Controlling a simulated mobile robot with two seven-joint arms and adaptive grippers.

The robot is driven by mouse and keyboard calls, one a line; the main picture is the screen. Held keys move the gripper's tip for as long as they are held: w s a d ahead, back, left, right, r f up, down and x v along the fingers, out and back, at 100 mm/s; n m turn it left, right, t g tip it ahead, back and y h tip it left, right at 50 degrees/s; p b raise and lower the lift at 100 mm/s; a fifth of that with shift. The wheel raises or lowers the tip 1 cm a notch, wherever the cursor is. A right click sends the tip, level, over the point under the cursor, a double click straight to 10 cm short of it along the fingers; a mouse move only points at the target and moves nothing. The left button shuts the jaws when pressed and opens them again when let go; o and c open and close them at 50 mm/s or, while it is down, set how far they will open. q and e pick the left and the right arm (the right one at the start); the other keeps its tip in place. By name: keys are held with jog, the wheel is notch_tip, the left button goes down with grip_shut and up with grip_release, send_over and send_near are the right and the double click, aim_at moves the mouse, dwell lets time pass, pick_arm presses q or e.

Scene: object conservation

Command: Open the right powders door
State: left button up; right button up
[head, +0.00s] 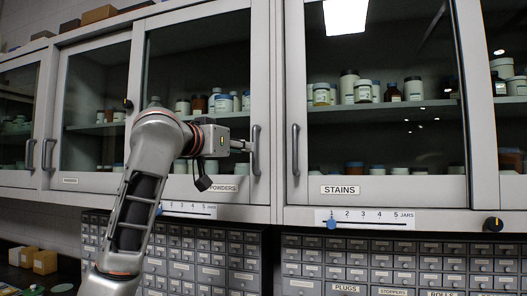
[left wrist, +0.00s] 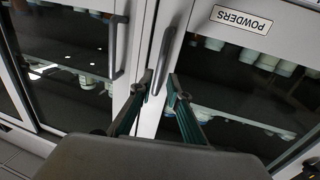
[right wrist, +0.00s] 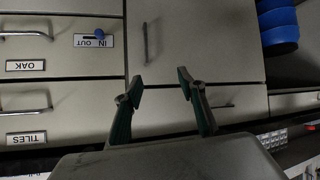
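The right powders door (head: 263,60) is a grey-framed glass door, and it looks closed. Its label "POWDERS" (head: 222,188) is partly hidden by my left arm. Its upright bar handle (head: 256,168) is near the right edge. My left gripper (head: 250,147) is at this handle. In the left wrist view, the open fingers (left wrist: 161,83) stand on either side of the handle (left wrist: 162,58), with gaps visible. The label shows upside down there (left wrist: 241,19). My right gripper (right wrist: 163,83) is open and empty, facing a plain panel with a thin handle (right wrist: 146,43); it is not in the head view.
The stains door (head: 340,190) with its own handle (head: 295,150) stands right beside it. Sliders with blue knobs (head: 332,224) lie below the doors, above banks of small drawers (head: 375,265). Blue round items (right wrist: 278,28) show in the right wrist view.

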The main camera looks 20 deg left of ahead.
pick_arm(q)
jog(key=p, duration=0.3)
send_over(255, 167)
jog(key=shift+w+a+r, duration=0.2)
jog(key=shift+w+r, duration=0.15)
jog(key=shift+r, duration=0.05)
jog(key=shift+b, duration=0.3)
pick_arm(e)
jog(key=shift+s+d+f+g+h, duration=0.2)
jog(key=shift+s+d+f, duration=0.15)
jog(key=shift+d, duration=0.25)
jog(key=shift+s+d+f+g+h, duration=0.1)
jog(key=shift+s+d+f+h, duration=0.1)
jog(key=shift+s+d, duration=0.3)
pick_arm(q)
grip_shut()
pick_arm(e)
jog(key=shift+a, duration=0.15)
